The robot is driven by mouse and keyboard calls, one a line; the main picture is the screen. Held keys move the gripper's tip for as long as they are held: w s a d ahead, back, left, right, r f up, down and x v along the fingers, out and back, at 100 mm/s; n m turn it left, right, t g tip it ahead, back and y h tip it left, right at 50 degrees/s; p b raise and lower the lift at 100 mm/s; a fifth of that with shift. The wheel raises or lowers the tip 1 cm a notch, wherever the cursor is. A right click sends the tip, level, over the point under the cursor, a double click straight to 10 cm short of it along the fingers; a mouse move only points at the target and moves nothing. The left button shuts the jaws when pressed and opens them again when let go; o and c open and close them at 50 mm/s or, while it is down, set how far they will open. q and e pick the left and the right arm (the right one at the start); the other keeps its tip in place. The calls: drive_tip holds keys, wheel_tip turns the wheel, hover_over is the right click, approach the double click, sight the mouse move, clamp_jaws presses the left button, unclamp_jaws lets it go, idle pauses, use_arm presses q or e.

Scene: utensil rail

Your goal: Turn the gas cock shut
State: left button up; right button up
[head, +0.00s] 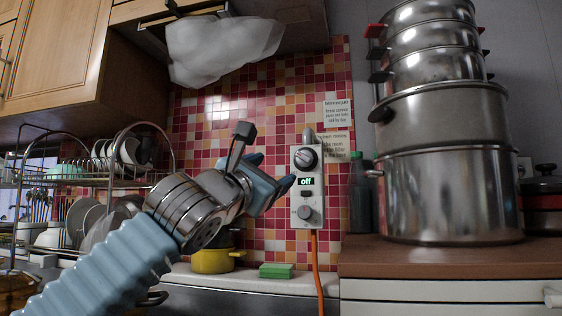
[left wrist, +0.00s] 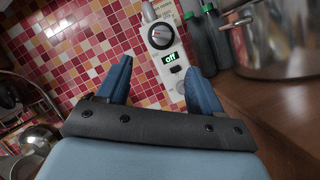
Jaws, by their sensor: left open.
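A pale control box (head: 308,235) is fixed to the tiled wall. It has a dark upper dial (head: 305,158), a display reading "off" (head: 306,181), a small dark switch and a grey lower knob (head: 305,213). An orange hose hangs below it. I cannot tell for sure which knob is the gas cock. My left gripper (head: 274,172) is open and empty, just left of the box. In the left wrist view the box (left wrist: 165,55) shows beyond the open fingers (left wrist: 160,70), nearer the right one; its lower part is partly hidden. My right gripper is not in view.
A tall stack of steel pots (head: 450,195) stands on the brown counter at right, beside dark bottles (head: 359,195). A dish rack (head: 95,180) is at left. A yellow pot (head: 212,261) and green sponge (head: 276,271) sit below my gripper. A white bag (head: 220,48) hangs above.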

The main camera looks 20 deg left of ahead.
sight(302, 159)
use_arm(q)
drive_tip(key=p+x, duration=0.8)
drive_tip(key=x, duration=0.5)
drive_tip(key=shift+d+p, duration=0.1)
drive_tip(key=shift+p, duration=0.25)
drive_tip(key=shift+w+d, duration=0.1)
drive_tip(key=shift+w, duration=0.25)
drive_tip(key=shift+c, duration=0.2)
drive_tip(key=c, duration=1)
drive_tip(key=shift+f, duration=0.1)
